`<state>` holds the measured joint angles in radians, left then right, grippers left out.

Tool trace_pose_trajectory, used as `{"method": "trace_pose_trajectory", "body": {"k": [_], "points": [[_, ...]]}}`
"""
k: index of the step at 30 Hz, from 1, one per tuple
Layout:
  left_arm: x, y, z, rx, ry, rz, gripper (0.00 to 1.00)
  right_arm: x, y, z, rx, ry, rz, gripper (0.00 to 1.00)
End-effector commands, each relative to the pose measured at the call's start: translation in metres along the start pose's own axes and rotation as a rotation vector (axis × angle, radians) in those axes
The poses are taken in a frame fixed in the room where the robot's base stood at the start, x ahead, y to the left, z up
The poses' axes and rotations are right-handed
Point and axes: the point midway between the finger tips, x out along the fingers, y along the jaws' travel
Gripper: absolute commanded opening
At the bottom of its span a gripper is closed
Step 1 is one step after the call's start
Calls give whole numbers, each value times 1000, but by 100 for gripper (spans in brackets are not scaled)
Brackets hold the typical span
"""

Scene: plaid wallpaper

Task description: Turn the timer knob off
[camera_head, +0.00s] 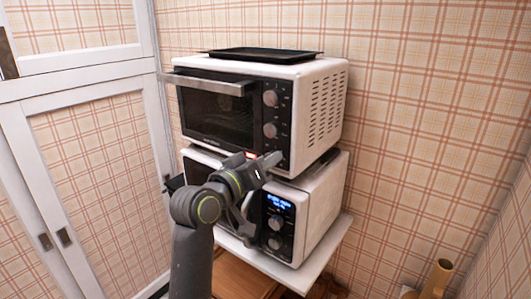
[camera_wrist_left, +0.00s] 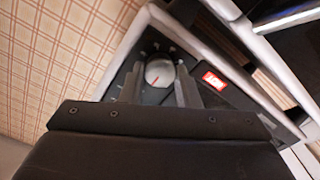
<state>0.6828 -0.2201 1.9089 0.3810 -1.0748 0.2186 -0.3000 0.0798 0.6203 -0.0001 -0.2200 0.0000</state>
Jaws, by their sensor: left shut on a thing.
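The white toaster oven (camera_head: 316,105) stands on top of a white microwave, with its dark control panel facing me. Two round knobs show on the panel, the upper knob (camera_head: 270,98) and the middle knob (camera_head: 270,130). My left gripper (camera_head: 270,162) is at the bottom of this panel and hides what lies there. The fingers are shut on this knob, one on each side. My right gripper is not in view.
A black tray (camera_head: 262,55) lies on top of the oven. The oven door handle (camera_head: 212,84) sticks out at the front. The microwave (camera_head: 318,208) below has a lit blue display and stands on a white shelf (camera_head: 333,250). White cabinet doors (camera_head: 90,150) are on the left.

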Motion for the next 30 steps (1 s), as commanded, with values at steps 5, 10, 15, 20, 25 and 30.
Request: {"method": "trace_pose_trajectory", "body": {"k": [5,10,15,20,25,30], "points": [[0,0,-1,-53,-1,0,6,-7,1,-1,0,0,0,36],[0,0,0,-72,0,1,6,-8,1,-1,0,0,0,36],[0,0,1,-74,-1,1,6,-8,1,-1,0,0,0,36],[0,0,1,-73,-1,1,6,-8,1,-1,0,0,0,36],[0,0,1,-72,-1,1,48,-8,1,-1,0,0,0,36],[0,0,1,-71,-1,1,50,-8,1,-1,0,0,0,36]]}}
